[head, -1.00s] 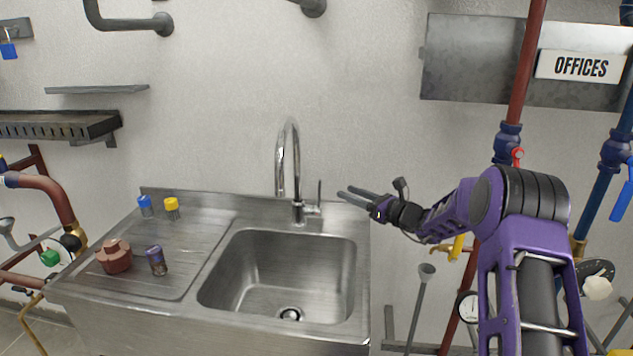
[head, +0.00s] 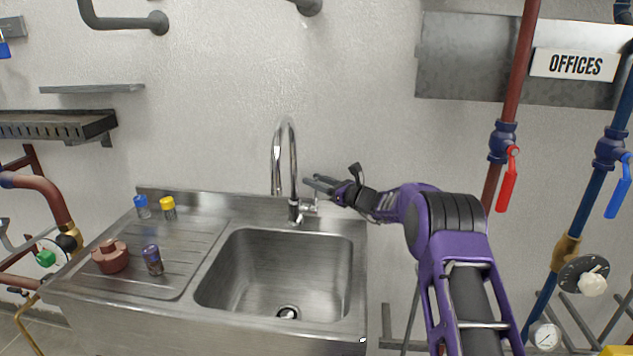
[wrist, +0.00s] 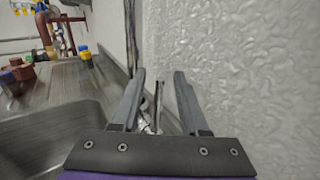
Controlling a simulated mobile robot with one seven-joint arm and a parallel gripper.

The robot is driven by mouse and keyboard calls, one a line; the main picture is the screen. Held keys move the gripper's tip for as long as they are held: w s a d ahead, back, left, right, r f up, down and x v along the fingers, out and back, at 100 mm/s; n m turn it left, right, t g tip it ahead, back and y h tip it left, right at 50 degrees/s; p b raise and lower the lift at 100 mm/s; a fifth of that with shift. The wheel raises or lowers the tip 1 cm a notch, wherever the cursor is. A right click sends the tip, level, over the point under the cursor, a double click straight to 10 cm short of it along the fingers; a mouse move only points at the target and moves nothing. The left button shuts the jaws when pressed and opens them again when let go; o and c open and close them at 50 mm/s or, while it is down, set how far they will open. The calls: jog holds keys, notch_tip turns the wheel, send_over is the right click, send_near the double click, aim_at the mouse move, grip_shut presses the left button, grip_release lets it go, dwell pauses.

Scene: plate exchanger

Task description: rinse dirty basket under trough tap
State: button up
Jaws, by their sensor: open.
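The chrome tap (head: 285,160) stands at the back of the sink, with an upright side lever (head: 317,192) on its right. No water stream shows. My gripper (head: 306,182) is open and empty, level with the lever and apart from the spout. In the wrist view my gripper (wrist: 160,76) has the lever (wrist: 158,100) showing between its spread fingers, slightly beyond them. A small dark cylinder with a purple top (head: 152,261) stands on the drainboard; it may be the dirty basket, but I cannot be sure. The sink basin (head: 280,265), the trough, is empty.
A reddish-brown round part (head: 110,257) stands left of the cylinder. A blue-capped jar (head: 142,206) and a yellow-capped jar (head: 168,208) stand at the drainboard's back. The wall is close to my gripper. Pipes with a red valve handle (head: 508,180) are at the right.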

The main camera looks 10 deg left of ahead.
grip_shut()
dwell(1.3)
